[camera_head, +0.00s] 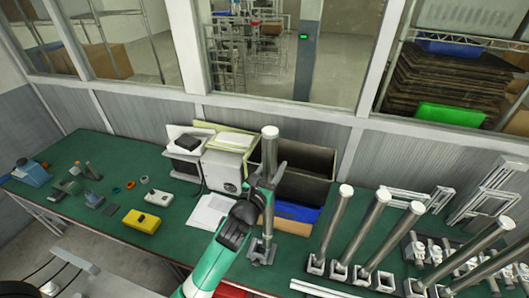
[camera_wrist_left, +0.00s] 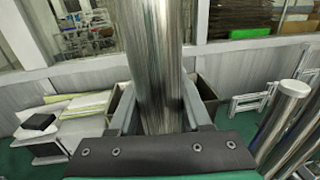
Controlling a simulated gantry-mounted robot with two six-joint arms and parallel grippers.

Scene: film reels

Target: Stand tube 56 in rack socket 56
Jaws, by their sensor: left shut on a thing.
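A tall shiny metal tube (camera_head: 269,152) with a pale top cap stands about upright in my left gripper (camera_head: 268,178). The gripper is shut around the tube partway up, and its fingers also show on both sides of the tube in the left wrist view (camera_wrist_left: 160,100). The tube's lower part runs down to a small grey socket block (camera_head: 262,250) on the green table. I cannot tell whether its foot is fully inside the block. No number is legible on tube or socket. My right gripper is not in view.
Several similar tubes (camera_head: 335,222) stand tilted in the picture, in square metal sockets to the right. A dark open bin (camera_head: 305,160) and a white box (camera_head: 222,170) stand behind the held tube.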

